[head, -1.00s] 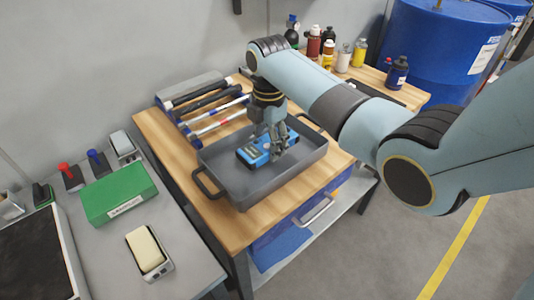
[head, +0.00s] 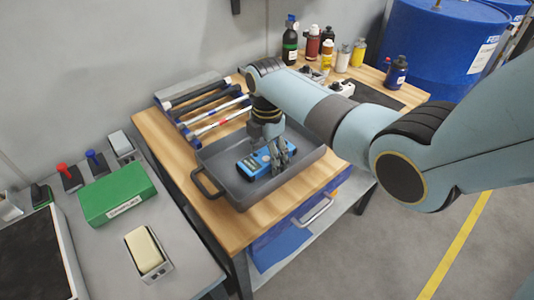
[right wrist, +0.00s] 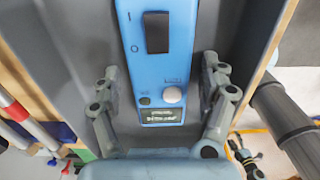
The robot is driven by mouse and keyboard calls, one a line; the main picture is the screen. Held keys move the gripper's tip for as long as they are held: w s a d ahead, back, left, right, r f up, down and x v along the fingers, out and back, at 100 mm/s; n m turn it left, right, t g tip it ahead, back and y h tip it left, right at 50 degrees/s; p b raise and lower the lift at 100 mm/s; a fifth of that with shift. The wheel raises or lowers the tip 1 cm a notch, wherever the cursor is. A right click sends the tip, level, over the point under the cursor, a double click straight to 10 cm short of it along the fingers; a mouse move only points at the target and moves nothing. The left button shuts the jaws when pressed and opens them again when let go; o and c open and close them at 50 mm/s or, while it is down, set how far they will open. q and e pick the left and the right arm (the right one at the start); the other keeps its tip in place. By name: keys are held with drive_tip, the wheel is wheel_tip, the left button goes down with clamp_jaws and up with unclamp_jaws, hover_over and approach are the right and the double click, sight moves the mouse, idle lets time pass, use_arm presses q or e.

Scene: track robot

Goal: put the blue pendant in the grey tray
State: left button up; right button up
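The blue pendant (head: 253,164) lies inside the grey tray (head: 240,195), on its floor, toward the left part. My right gripper (head: 280,158) is low over the tray at the pendant's right end. In the right wrist view, the pendant (right wrist: 158,75), with a dark switch, a pale knob and a small display, lies between my spread fingers (right wrist: 163,90).
The tray stands on a wooden-topped bench (head: 160,140), with several rod-like tools behind it at left. Bottles (head: 327,45) stand at the back right. A grey table at left holds a green box (head: 117,193) and a cream block (head: 145,252).

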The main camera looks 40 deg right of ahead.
sight(267, 155)
drive_tip(key=shift+r, duration=0.1)
wheel_tip(267, 155, up, 12)
drive_tip(key=shift+p, duration=0.4)
idle(0.5)
